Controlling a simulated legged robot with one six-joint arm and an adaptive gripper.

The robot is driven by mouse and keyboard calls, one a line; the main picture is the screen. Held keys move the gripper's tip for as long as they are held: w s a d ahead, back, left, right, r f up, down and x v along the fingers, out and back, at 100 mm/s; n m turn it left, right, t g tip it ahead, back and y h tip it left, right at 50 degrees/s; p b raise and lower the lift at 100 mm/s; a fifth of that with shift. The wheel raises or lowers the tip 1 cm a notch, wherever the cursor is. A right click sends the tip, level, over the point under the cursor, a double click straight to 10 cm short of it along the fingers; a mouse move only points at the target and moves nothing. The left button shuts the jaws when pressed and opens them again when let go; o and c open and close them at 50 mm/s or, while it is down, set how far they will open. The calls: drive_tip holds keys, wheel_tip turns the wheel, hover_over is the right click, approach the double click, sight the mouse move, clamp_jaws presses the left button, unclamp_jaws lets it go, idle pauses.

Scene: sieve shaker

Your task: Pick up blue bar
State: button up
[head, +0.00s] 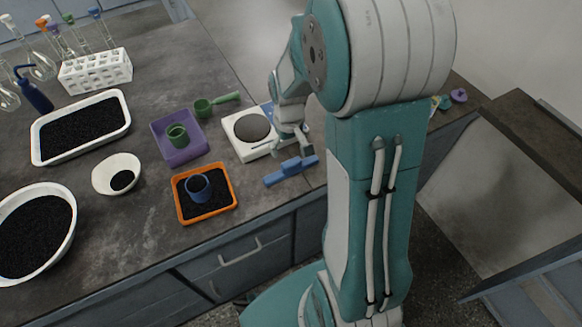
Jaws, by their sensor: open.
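The blue bar (290,170) lies on the dark bench top close to its front edge, slanting slightly upward to the right, with a raised block near its middle. My gripper (292,148) points down just behind and above the bar. It is open and looks empty. The fingers are small in this view, and I cannot tell whether they touch the bar.
A white device with a grey round plate (252,128) stands just behind-left of the bar. An orange tray (180,208) with a blue cup (198,187) is to the left.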

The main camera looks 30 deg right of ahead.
sight(291, 162)
drive_tip(key=f, duration=0.6)
drive_tip(key=shift+s+d+f, duration=0.15)
drive_tip(key=shift+s+f, duration=0.1)
drive_tip(key=shift+s, duration=0.1)
drive_tip(key=c, duration=0.9)
